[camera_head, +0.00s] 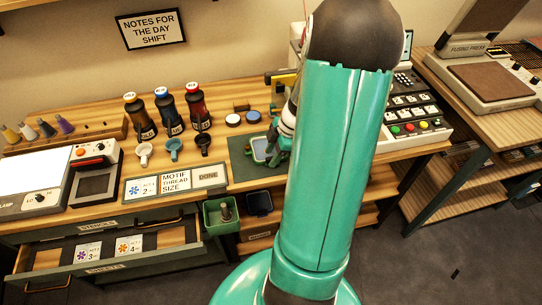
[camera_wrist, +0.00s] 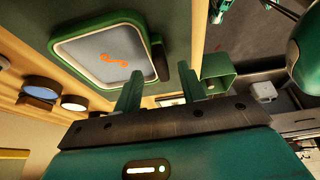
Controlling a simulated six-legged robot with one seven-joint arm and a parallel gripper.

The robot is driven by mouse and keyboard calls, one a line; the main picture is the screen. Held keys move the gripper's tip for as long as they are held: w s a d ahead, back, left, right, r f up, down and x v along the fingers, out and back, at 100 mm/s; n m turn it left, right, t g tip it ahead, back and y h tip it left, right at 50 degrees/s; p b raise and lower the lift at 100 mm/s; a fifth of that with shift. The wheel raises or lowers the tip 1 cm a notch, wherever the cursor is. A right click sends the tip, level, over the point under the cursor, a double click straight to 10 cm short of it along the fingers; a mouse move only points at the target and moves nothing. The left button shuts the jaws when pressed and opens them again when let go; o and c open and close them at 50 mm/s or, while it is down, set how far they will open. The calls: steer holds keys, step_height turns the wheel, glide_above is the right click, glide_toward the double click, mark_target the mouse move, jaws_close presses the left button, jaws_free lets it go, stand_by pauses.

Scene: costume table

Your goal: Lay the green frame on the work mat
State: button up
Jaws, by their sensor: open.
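The green frame (camera_head: 255,151) is a rounded square rim around pale cloth. In the wrist view the frame (camera_wrist: 70,83) shows an orange motif on the cloth and a dark green tab (camera_wrist: 160,60) at one side. It appears to lie flat on the dark green work mat (camera_head: 242,173). My gripper (camera_wrist: 158,68) is open, its two fingers apart on either side of the tab. In the head view my arm hides most of my gripper and the right part of the mat. Whether the fingers touch the tab, I cannot tell.
A green bin (camera_head: 220,218) hangs at the table front, beside an open drawer (camera_head: 110,262). A button machine (camera_head: 418,128) stands right.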

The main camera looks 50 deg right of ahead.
steer(key=v, duration=1)
steer(key=shift+r, duration=0.25)
steer(key=a+r+m+t+h, duration=0.1)
steer(key=a+r+m, duration=0.2)
steer(key=a, duration=0.7)
steer(key=s+a+r+m+t+h, duration=0.1)
steer(key=a+r+m, duration=0.3)
steer(key=a+r, duration=0.3)
steer(key=s+a+r+m+h, duration=0.1)
steer(key=a+r+m, duration=0.3)
steer(key=a, duration=1)
steer(key=shift+s+a+r+t+h, duration=0.2)
steer(key=shift+s+r+t+h, duration=0.15)
steer(key=shift+r, duration=0.35)
steer(key=shift+d, duration=0.15)
steer(key=shift+c, duration=0.5)
